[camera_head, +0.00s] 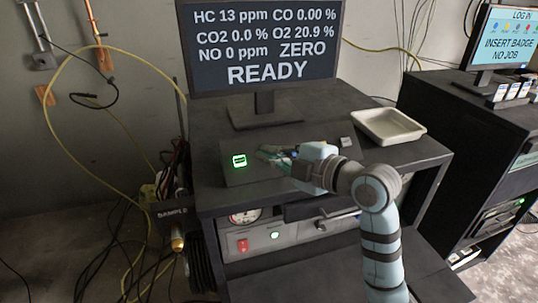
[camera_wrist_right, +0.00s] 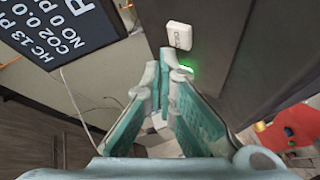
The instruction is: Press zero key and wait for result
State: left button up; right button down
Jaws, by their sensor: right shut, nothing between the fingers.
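A dark key panel (camera_head: 222,176) sits below the monitor (camera_head: 265,84), which reads "ZERO READY" with gas values. A green-lit key (camera_head: 239,160) is at the panel's left end and a pale key (camera_head: 346,142) at its right end. My right gripper (camera_head: 264,153) is shut and empty, over the panel between these keys, with a gap to the green-lit one. My left gripper is out of view.
A white tray (camera_head: 388,126) stands right of the panel on the cabinet top (camera_head: 291,101). The cabinet front has a red switch (camera_head: 242,246) and a green lamp (camera_head: 275,235). Cables hang at the left. A second cabinet with a login monitor (camera_head: 505,40) stands at the right.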

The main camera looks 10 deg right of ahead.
jog(key=shift+f, duration=0.1)
jog(key=shift+w+f, duration=0.25)
jog(key=shift+w+f+b, duration=0.2)
jog(key=shift+f+b, duration=0.1)
jog(key=shift+b, duration=0.1)
dwell(0.7)
jog(key=shift+s+r+p, duration=0.25)
jog(key=shift+r+p, duration=0.3)
jog(key=shift+p, duration=0.15)
jog(key=shift+s+r, duration=0.1)
jog(key=shift+s, duration=0.05)
jog(key=shift+s, duration=0.1)
